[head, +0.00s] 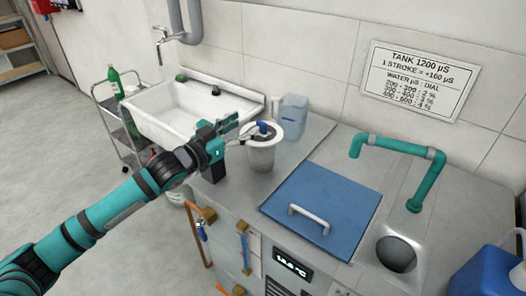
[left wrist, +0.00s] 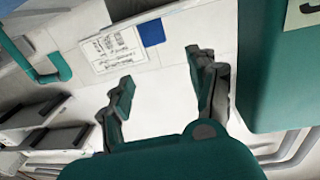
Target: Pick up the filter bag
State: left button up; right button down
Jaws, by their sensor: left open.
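I cannot clearly make out a filter bag. I cannot tell whether either belongs to a filter bag. My left gripper (head: 245,129) is at the left of the container's rim, above the counter. In the left wrist view the left gripper (left wrist: 164,84) has its fingers spread, with nothing held between them. My right gripper is not in view.
A white sink (head: 168,116) lies behind and left of my arm. A translucent jug (head: 292,116) stands behind the container. A blue lid (head: 330,197) with a handle and a teal pipe (head: 398,147) are to the right. A trolley with a green bottle (head: 115,82) stands left.

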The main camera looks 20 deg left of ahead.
aim_at(260, 124)
pick_arm(q)
jog(key=shift+w+d+f, duration=0.15)
jog(key=shift+w+f, duration=0.2)
jog(key=shift+f, duration=0.25)
jog(key=shift+w+d+f, duration=0.15)
jog(key=shift+w+f, duration=0.15)
jog(key=shift+f, duration=0.25)
jog(key=shift+w+d, duration=0.3)
jog(key=shift+w, duration=0.25)
jog(key=p+x, duration=0.1)
jog(key=x, duration=0.4)
jog(key=shift+f, duration=0.1)
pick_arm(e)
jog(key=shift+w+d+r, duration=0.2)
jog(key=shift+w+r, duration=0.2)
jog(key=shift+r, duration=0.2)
pick_arm(q)
jog(key=c, duration=0.3)
grip_shut()
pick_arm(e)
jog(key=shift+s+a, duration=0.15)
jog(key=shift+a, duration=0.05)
